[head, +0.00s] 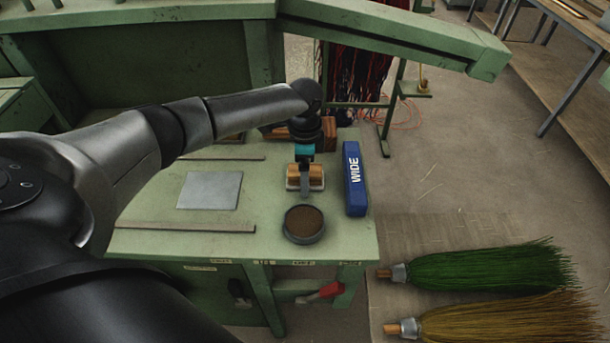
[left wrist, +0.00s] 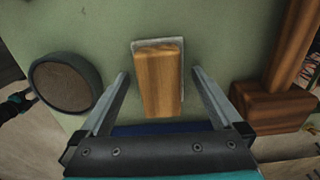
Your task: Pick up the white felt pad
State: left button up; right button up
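A wooden block (head: 293,172) sits on a thin pale layer (head: 317,184) on the green table. In the left wrist view the block (left wrist: 158,82) stands on a whitish flat pad (left wrist: 150,43) that shows past its edges, so this looks like the white felt pad with a wooden grip. My left gripper (head: 305,192) points down over it. In the left wrist view its open fingers (left wrist: 160,74) are on either side of the block, with gaps to both sides.
A round dark dish (head: 304,224) is close in front of the pad. A blue "WIDE" box (head: 355,180) lies to its right and a grey square plate (head: 210,190) to its left. Brown wooden pieces (head: 328,134) stand behind. Green and tan brooms (head: 490,268) lie at the right.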

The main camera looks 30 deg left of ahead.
pick_arm(q)
jog(key=c, duration=1.3)
jog(key=shift+r, duration=0.15)
notch_tip(320, 180, up, 20)
jog(key=p, duration=0.3)
jog(key=o, duration=0.9)
jog(key=c, duration=0.7)
